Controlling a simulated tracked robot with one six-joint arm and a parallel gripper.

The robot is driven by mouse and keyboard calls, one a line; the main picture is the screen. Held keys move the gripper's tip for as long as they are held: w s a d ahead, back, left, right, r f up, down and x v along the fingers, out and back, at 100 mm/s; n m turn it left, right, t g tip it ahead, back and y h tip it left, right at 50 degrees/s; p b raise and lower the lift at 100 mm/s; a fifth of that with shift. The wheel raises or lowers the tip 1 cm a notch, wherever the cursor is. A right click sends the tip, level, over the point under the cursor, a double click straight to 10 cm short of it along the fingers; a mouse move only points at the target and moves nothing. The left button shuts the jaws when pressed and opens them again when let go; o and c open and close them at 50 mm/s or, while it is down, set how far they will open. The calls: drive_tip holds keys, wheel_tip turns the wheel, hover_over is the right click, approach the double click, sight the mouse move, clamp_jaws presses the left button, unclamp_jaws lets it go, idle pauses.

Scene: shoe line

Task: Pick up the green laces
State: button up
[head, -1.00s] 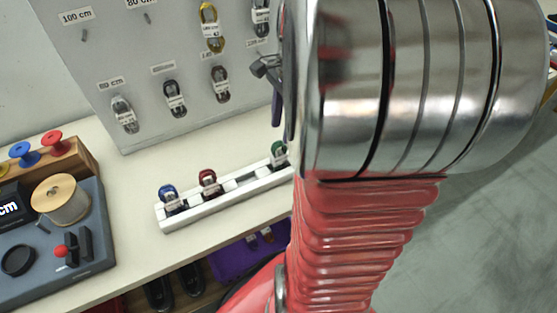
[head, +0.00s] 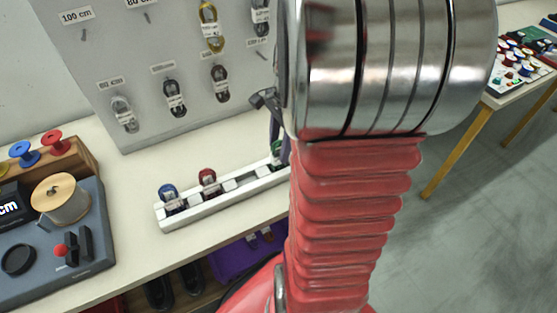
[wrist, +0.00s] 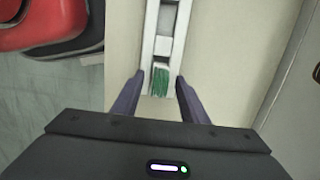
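The green laces (wrist: 160,82) sit in the end compartment of the white slotted rack (wrist: 164,46) in the wrist view. In the head view only a sliver of the green laces (head: 276,148) shows beside my arm. My gripper (wrist: 158,82) is open, with one dark finger on each side of the rack's end and the laces between the finger lines, slightly ahead. I cannot tell how high the fingers are above the laces. In the head view my gripper (head: 275,115) is mostly hidden behind my arm.
Blue laces (head: 169,195) and dark red laces (head: 208,180) stand in the same rack, with empty slots to their right. A grey pegboard (head: 150,60) with hanging laces rises behind. A measuring device with a spool (head: 60,199) stands at left. A second table (head: 520,65) is far right.

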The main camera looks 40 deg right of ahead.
sight(279, 152)
drive_tip(key=shift+a+f, duration=0.15)
drive_tip(key=shift+f, duration=1.6)
drive_tip(key=shift+c, duration=0.6)
clamp_jaws()
